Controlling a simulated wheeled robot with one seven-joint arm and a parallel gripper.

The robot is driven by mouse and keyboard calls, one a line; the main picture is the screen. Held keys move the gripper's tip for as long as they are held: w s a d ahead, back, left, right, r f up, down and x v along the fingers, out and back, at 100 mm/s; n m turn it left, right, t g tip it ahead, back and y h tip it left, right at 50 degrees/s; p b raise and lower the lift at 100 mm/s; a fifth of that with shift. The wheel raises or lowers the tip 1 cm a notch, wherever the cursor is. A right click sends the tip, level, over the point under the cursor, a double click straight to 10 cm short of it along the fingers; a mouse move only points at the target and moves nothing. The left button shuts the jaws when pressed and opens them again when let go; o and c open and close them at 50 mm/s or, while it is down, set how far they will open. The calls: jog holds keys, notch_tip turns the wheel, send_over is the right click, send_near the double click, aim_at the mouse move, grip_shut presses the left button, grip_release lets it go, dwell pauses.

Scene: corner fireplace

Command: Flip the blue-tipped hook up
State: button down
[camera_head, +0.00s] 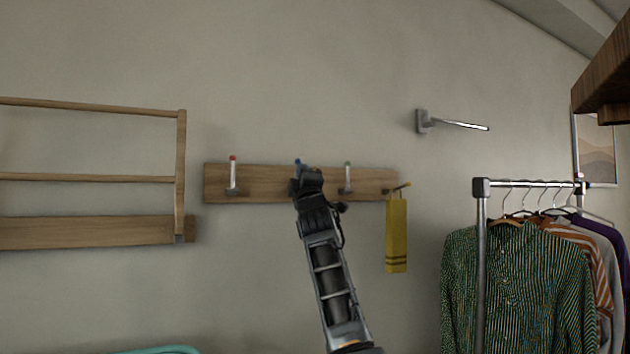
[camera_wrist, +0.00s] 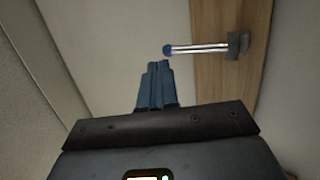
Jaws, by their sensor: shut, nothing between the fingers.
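The blue-tipped hook is mounted on a wooden wall board (camera_head: 265,184). In the wrist view the hook (camera_wrist: 200,49) has a pale metal rod running from a grey base to a blue tip, which extends past the board's edge. In the head view only its blue tip (camera_head: 298,162) shows, above the board's top edge, level with the tips of the upright hooks; the hook appears upright. My gripper (camera_wrist: 158,66) is shut and empty, its fingertips just beside the blue tip. I cannot tell if they touch. In the head view my gripper hides the hook's lower part.
A red-tipped hook (camera_head: 232,175) and a green-tipped hook (camera_head: 347,177) stand upright on either side. A yellow cloth (camera_head: 396,234) hangs from the rightmost hook. A wooden rack (camera_head: 181,150) is at left; a wall rod (camera_head: 455,124) and clothes rail (camera_head: 481,250) are at right.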

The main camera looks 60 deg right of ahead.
jog(key=s+a+f+b, duration=0.2)
jog(key=s+a, duration=0.4)
jog(key=s, duration=0.1)
jog(key=shift+s+a+f, duration=0.15)
jog(key=shift+a, duration=0.2)
dwell(0.4)
